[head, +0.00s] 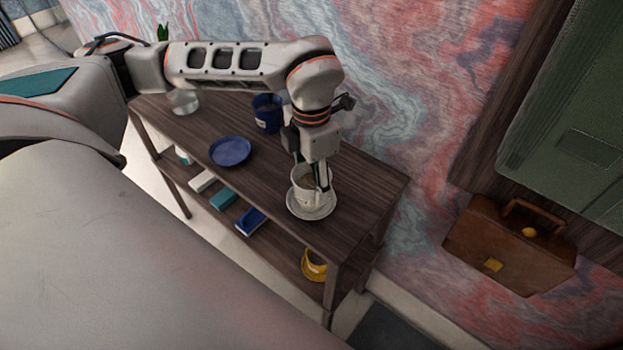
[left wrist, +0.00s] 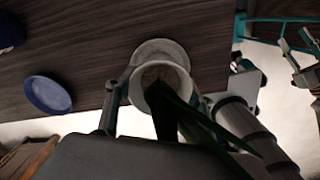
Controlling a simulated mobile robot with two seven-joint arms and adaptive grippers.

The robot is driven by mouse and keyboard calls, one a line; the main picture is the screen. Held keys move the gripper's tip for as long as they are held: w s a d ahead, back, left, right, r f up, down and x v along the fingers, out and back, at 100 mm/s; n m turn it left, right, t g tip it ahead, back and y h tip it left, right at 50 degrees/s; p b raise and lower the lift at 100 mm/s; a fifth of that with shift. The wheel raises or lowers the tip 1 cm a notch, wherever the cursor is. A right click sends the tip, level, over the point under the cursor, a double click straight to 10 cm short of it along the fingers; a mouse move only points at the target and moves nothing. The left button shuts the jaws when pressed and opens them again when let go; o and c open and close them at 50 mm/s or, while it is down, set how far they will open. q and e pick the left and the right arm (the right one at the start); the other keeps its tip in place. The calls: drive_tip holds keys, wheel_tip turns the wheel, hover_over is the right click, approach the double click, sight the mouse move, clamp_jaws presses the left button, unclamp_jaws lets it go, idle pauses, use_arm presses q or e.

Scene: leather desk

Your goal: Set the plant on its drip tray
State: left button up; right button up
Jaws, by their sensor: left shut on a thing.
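The plant's white pot (head: 299,182) is at the right end of the wooden shelf's top, with brown soil inside. My left gripper (head: 312,175) reaches down from above and is shut on the pot. In the left wrist view, the pot (left wrist: 146,75) sits between my left fingers (left wrist: 158,100), and long dark green leaves (left wrist: 180,122) reach towards the camera. A white saucer (head: 312,212) lies directly under the pot; its rim also shows in the left wrist view (left wrist: 160,46). I cannot tell whether the pot touches it.
A blue plate (head: 230,151), a blue mug-like pot (head: 266,114) and a clear glass (head: 184,103) stand farther left on the shelf top. Small boxes and a yellow cup (head: 314,266) are on the lower shelf. A marbled wall is behind; the right front edge is close.

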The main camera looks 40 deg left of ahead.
sight(311, 184)
use_arm(q)
drive_tip(key=o, duration=1.4)
drive_tip(key=shift+f, duration=0.1)
drive_tip(key=shift+r, duration=0.5)
wheel_tip(311, 184, up, 11)
drive_tip(key=p, duration=0.1)
drive_tip(key=shift+r, duration=0.15)
